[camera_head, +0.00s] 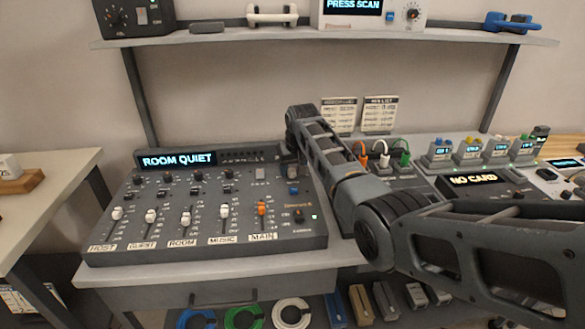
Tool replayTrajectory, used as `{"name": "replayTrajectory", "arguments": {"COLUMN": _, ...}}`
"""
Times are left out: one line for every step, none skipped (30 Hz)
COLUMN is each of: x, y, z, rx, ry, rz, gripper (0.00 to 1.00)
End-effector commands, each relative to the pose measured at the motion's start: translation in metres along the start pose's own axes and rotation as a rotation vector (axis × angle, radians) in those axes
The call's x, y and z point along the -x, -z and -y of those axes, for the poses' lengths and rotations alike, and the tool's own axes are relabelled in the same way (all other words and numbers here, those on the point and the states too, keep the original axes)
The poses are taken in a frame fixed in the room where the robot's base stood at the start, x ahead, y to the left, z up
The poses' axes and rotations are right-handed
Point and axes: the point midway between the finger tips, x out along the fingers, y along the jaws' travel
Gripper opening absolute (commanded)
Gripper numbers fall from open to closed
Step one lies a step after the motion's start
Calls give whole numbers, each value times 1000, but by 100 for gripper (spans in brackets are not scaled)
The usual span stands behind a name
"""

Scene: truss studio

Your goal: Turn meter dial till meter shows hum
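The grey mixing console (100,252) stands on the desk at the centre left. Its lit display (177,160) reads "ROOM QUIET". I cannot tell for sure which knob is the meter dial. My arm reaches in from the right, and my gripper (291,172) points down at the console's upper right corner, close above a blue-topped control (293,190). Its fingertips are small and dark, so contact and opening are unclear.
Faders labelled HOST, GUEST, ROOM, MUSIC and MAIN (262,209) fill the console's front. A patch unit with coloured plugs (383,157) and a "NO CARD" device (478,182) stand to the right. A shelf (270,36) with a "PRESS SCAN" box (375,14) runs above.

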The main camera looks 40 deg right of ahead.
Motion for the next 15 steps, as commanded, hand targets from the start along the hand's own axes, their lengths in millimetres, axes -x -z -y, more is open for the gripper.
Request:
{"name": "replayTrajectory", "arguments": {"x": 0, "y": 0, "z": 0, "rx": 0, "ry": 0, "rz": 0, "gripper": 55}}
{"name": "replayTrajectory", "arguments": {"x": 0, "y": 0, "z": 0, "rx": 0, "ry": 0, "rz": 0, "gripper": 55}}
{"name": "replayTrajectory", "arguments": {"x": 0, "y": 0, "z": 0, "rx": 0, "ry": 0, "rz": 0, "gripper": 55}}
{"name": "replayTrajectory", "arguments": {"x": 0, "y": 0, "z": 0, "rx": 0, "ry": 0, "rz": 0, "gripper": 55}}
{"name": "replayTrajectory", "arguments": {"x": 0, "y": 0, "z": 0, "rx": 0, "ry": 0, "rz": 0, "gripper": 55}}
{"name": "replayTrajectory", "arguments": {"x": 0, "y": 0, "z": 0, "rx": 0, "ry": 0, "rz": 0, "gripper": 55}}
{"name": "replayTrajectory", "arguments": {"x": 0, "y": 0, "z": 0, "rx": 0, "ry": 0, "rz": 0, "gripper": 55}}
{"name": "replayTrajectory", "arguments": {"x": 1, "y": 0, "z": 0, "rx": 0, "ry": 0, "rz": 0, "gripper": 55}}
{"name": "replayTrajectory", "arguments": {"x": 2, "y": 0, "z": 0, "rx": 0, "ry": 0, "rz": -1, "gripper": 55}}
{"name": "replayTrajectory", "arguments": {"x": 3, "y": 0, "z": 0, "rx": 0, "ry": 0, "rz": -1, "gripper": 55}}
{"name": "replayTrajectory", "arguments": {"x": 5, "y": 0, "z": 0, "rx": 0, "ry": 0, "rz": 0, "gripper": 55}}
{"name": "replayTrajectory", "arguments": {"x": 8, "y": 0, "z": 0, "rx": 0, "ry": 0, "rz": 0, "gripper": 55}}
{"name": "replayTrajectory", "arguments": {"x": 12, "y": 1, "z": 0, "rx": 0, "ry": 1, "rz": -2, "gripper": 55}}
{"name": "replayTrajectory", "arguments": {"x": 15, "y": 0, "z": 0, "rx": 0, "ry": 0, "rz": -2, "gripper": 55}}
{"name": "replayTrajectory", "arguments": {"x": 21, "y": 1, "z": 0, "rx": 0, "ry": 0, "rz": -3, "gripper": 55}}
